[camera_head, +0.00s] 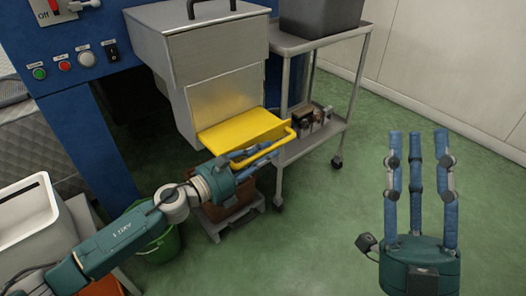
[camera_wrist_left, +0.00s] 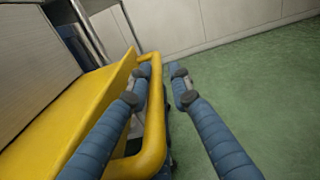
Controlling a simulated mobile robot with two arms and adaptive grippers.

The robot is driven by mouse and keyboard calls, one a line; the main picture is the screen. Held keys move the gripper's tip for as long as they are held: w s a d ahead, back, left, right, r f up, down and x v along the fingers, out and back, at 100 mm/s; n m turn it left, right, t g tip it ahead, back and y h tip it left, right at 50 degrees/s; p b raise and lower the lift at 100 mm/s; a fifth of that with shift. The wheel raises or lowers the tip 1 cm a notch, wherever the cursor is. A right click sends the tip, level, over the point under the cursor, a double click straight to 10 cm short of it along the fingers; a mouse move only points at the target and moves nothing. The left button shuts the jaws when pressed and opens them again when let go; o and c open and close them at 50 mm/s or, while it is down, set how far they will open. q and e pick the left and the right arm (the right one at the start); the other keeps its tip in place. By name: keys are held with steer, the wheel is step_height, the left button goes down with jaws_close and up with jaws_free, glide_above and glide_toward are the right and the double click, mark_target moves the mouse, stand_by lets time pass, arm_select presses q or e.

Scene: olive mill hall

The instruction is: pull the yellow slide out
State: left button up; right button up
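The yellow slide (camera_head: 240,131) sits at the lower front of a grey metal housing, with a yellow bar handle (camera_head: 289,137) along its outer edge. In the left wrist view the slide (camera_wrist_left: 62,118) fills the left side and its handle (camera_wrist_left: 155,120) runs down the middle. My left gripper (camera_wrist_left: 160,74) is open, with one finger inside the handle loop and another outside it. The bar lies between them, with a gap to the outer finger; contact with the inner one is unclear. My right gripper (camera_head: 417,140) is open and empty, fingers up, away from the slide.
A grey metal cart (camera_head: 330,137) stands right beside the housing, carrying a dark bin (camera_head: 318,18). A blue control panel (camera_head: 85,55) is at left. A white bin (camera_head: 30,225) and green bucket (camera_head: 158,246) stand lower left. Green floor is free at right.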

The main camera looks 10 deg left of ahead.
arm_select(q)
steer(key=shift+o, duration=0.4)
steer(key=v, duration=1.2)
steer(key=shift+d, duration=0.15)
